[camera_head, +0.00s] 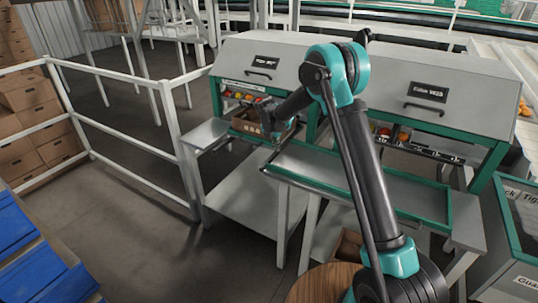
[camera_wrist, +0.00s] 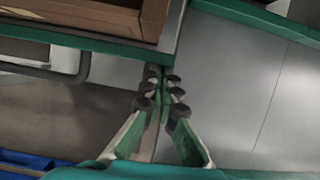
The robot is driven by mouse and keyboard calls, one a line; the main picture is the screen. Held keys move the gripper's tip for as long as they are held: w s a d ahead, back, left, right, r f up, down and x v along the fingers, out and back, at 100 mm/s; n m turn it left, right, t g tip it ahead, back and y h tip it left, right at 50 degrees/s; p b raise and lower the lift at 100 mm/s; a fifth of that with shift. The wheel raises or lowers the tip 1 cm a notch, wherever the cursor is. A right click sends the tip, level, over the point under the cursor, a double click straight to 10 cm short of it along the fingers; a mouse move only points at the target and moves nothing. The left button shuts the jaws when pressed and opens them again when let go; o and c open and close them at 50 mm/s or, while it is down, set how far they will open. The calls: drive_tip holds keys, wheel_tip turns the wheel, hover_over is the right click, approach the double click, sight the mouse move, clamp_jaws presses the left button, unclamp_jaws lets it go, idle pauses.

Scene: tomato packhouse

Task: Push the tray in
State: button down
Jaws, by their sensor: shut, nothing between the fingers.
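The long grey tray with a green rim (camera_head: 310,168) juts out from the front of the right-hand machine, above a white stand. My arm crosses in front of its middle. In the wrist view a grey surface with green edging (camera_wrist: 225,85) fills the right side. My gripper (camera_wrist: 160,80) is shut and empty, its dark fingertips together near the corner where green edges meet. I cannot tell whether they touch the rim. In the head view my gripper (camera_head: 276,138) is small, by the tray's left end.
A brown box (camera_head: 252,124) stands in the left bay, left of my gripper; it also shows in the wrist view (camera_wrist: 95,18). White railings (camera_head: 125,140) stand at the left. Blue crates (camera_head: 35,260) are at the lower left. A labelled bin (camera_head: 515,240) stands at the right.

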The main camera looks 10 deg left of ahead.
sight(285, 143)
drive_tip(key=w+d, duration=0.1)
drive_tip(key=w, duration=0.3)
drive_tip(key=w+d, duration=0.1)
drive_tip(key=w, duration=0.1)
drive_tip(key=shift+w+d, duration=0.3)
drive_tip(key=shift+w, duration=0.05)
